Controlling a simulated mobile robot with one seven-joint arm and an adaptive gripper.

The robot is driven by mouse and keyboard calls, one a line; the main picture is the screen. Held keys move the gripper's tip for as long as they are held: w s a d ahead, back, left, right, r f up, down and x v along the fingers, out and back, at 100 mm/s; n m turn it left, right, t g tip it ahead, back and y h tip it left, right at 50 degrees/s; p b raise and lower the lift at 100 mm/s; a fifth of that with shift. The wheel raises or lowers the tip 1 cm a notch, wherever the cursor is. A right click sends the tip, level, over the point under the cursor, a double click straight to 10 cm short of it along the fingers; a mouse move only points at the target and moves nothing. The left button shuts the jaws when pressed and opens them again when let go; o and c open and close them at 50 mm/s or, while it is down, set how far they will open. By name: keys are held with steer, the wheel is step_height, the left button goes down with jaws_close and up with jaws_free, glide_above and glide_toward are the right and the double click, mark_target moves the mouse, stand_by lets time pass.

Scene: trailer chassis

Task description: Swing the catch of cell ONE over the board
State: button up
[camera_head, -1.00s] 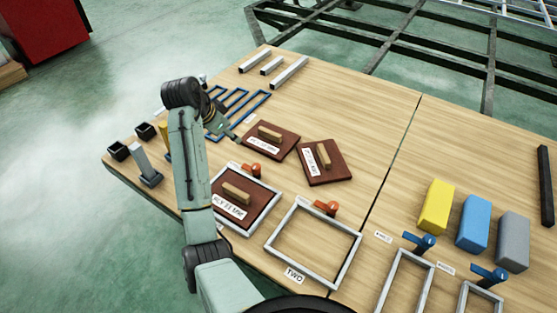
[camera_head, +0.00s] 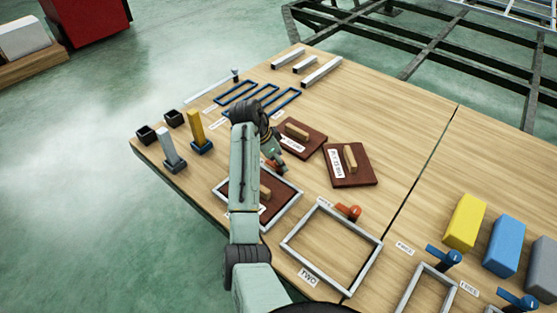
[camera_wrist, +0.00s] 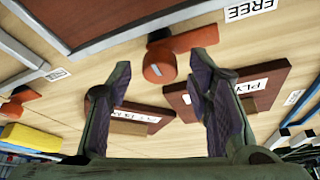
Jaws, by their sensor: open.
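The catch of cell ONE (camera_wrist: 165,55) is an orange-red lever with a rounded end. In the wrist view it lies outside the edge of the dark red board (camera_wrist: 100,15), just beyond and between my fingertips, apparently not gripped. My gripper (camera_wrist: 162,78) is open. In the head view my gripper (camera_head: 274,148) hangs above the catch (camera_head: 271,164), mostly hiding it. The board (camera_head: 274,190), with a wooden handle, lies inside the grey frame of cell ONE (camera_head: 284,214). My arm covers the left part of the cell and its label.
The empty cell TWO frame (camera_head: 325,281) with its orange-red catch (camera_head: 352,212) is to the right. Two loose dark boards (camera_head: 303,149) (camera_head: 365,178) lie behind the cell. Yellow (camera_head: 465,222) and blue (camera_head: 504,244) blocks stand at the right.

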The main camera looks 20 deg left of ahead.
jaws_close()
stand_by(0.7)
